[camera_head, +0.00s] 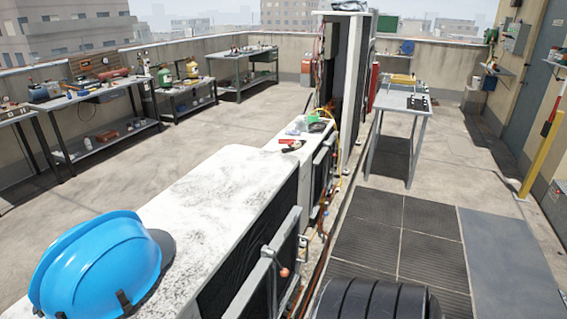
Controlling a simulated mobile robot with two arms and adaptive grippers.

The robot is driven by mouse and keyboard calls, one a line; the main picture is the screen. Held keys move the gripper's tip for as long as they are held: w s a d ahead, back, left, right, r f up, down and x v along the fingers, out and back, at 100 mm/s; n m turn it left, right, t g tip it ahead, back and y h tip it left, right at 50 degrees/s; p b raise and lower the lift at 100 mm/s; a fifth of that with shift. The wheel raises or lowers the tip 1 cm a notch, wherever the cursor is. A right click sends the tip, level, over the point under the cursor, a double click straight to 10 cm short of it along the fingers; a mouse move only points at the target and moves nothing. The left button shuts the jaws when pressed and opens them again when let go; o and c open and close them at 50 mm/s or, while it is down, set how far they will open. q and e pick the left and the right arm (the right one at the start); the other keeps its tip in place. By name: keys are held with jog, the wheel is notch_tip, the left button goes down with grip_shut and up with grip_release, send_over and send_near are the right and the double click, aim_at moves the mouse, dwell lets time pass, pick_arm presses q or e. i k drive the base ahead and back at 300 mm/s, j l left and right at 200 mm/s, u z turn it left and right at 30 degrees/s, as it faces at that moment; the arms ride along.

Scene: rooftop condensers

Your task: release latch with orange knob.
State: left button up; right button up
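A small orange knob (284,272) shows on the near condenser's right side, low in the middle of the head view. It sits by a pale grey metal bar (262,268) that slants along the dark side panel; this looks like the latch. I cannot tell from here exactly how the knob joins the bar or whether the latch is engaged. The near condenser (215,205) has a white, dirt-streaked top. Neither of my grippers is in view.
A blue hard hat (95,262) lies on the condenser top at left. Tools and a yellow hose lie on the farther unit. A grey table (400,103) stands beyond dark floor mats (376,207). A black ribbed cylinder (375,300), unclear what, fills the bottom edge. Workbenches line the left wall.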

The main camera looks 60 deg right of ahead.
aim_at(271, 253)
jog(key=k+z, duration=0.1)
jog(key=z, duration=1.9)
